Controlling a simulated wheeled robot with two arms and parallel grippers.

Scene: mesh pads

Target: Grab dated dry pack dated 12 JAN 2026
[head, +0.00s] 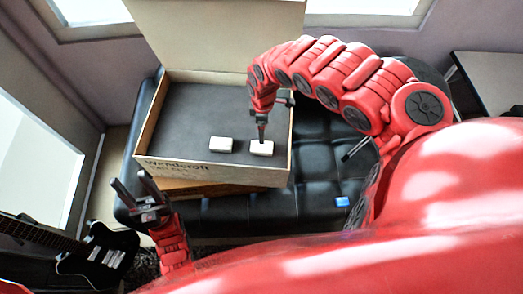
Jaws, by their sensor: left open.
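Two small white packs lie in an open box (285,160) with a dark floor. The left pack (221,144) lies clear. The right pack (262,149) is under the fingertips of my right gripper (262,138), which points down at it and seems to touch or nearly touch its top. Whether its fingers are open or shut does not show. No date can be read on either pack. My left gripper (137,197) is open and empty, outside the box near its front left corner.
The box's pale lid (215,35) stands raised at the back. The box rests on a black tufted seat (300,215), with a small blue item (342,201) to its right. A black guitar (100,255) is at lower left. A table (490,80) stands at right.

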